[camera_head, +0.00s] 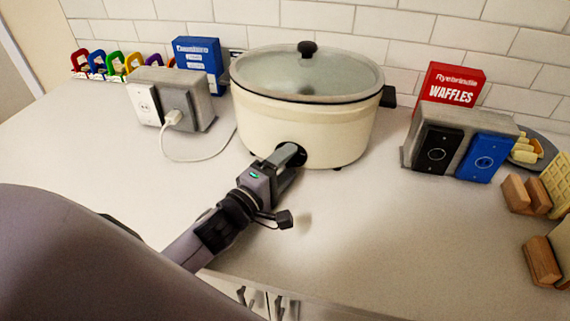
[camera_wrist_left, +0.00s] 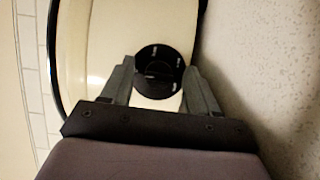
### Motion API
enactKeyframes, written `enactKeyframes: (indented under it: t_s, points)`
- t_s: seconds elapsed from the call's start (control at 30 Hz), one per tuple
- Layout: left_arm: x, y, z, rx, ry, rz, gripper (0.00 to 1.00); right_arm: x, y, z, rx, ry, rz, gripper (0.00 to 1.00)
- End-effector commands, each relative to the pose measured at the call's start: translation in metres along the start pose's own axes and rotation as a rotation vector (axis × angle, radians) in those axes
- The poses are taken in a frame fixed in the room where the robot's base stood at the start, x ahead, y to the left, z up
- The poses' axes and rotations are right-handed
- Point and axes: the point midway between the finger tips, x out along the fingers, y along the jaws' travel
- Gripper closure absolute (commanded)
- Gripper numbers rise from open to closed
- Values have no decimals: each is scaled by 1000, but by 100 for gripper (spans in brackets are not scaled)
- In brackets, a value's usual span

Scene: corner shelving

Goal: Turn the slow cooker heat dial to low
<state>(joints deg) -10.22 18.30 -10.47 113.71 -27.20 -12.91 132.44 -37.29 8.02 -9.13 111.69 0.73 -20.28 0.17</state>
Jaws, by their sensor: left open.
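The cream slow cooker (camera_head: 300,125) with a glass lid and black knob stands on the counter at the wall. Its round black heat dial (camera_head: 296,156) is low on the front, partly hidden by my left gripper (camera_head: 290,155). In the left wrist view the dial (camera_wrist_left: 159,72) shows between the two fingers of my left gripper (camera_wrist_left: 158,85), with small white marks too blurred to read. The fingers are open, one on each side of the dial. I cannot tell whether they touch it. My right gripper is not in view.
A grey outlet block (camera_head: 180,98) with a plugged-in white cord (camera_head: 190,159) stands left of the cooker. A blue box (camera_head: 200,65) is behind it. A block with black and blue plates (camera_head: 460,150), a red waffles box (camera_head: 452,85) and wooden pieces (camera_head: 525,195) are at right. The front counter is clear.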

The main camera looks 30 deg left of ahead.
Motion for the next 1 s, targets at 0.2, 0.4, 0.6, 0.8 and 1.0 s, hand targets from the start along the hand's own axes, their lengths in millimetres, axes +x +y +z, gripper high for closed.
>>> enactKeyframes:
  t_s: [0.2,0.4,0.6,0.8,1.0]
  points:
    - [0,0,0,0,0,0,89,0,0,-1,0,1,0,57]
    - [0,0,0,3,0,-1,95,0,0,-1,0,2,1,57]
    - [0,1,0,43,0,-17,95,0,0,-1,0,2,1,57]
    - [0,1,0,149,-1,-61,95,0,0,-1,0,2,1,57]
    - [0,2,1,307,-1,-127,95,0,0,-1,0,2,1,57]
